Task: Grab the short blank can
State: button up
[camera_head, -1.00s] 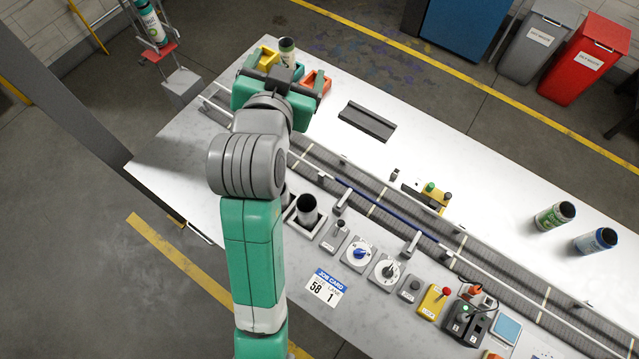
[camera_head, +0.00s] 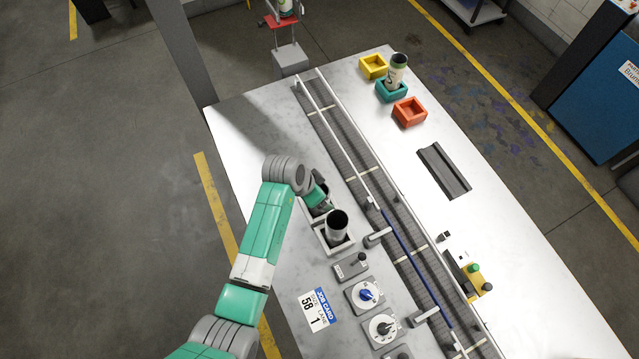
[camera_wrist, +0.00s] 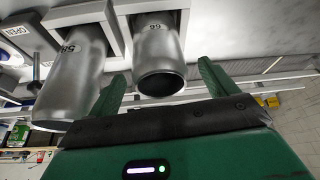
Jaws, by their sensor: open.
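The short blank can (camera_wrist: 158,62) is bare metal, marked 66, and sits in a square holder (camera_wrist: 183,20). In the wrist view it lies between the two fingers of my gripper (camera_wrist: 162,80), with gaps on both sides. My gripper is open and not closed on it. A taller blank can (camera_wrist: 72,75), marked 58, stands beside it on the left of the wrist view. In the head view the taller can (camera_head: 337,225) shows clearly in its own holder. There my wrist and gripper (camera_head: 318,195) mostly cover the short can.
The conveyor (camera_head: 380,205) runs close beside the holders. Knobs and a job card (camera_head: 319,310) lie toward the front.

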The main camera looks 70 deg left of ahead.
jog(key=x, duration=0.4)
jog(key=c, duration=1)
jog(key=shift+c, duration=0.3)
jog(key=shift+r, duration=0.1)
jog(key=v, duration=0.3)
jog(key=shift+w+d+r, duration=0.2)
jog(key=shift+w+r, duration=0.05)
jog(key=shift+r, duration=0.05)
jog(key=s+d+r+b, duration=0.1)
jog(key=s+d, duration=0.8)
jog(key=s, duration=0.3)
jog(key=shift+r, duration=0.2)
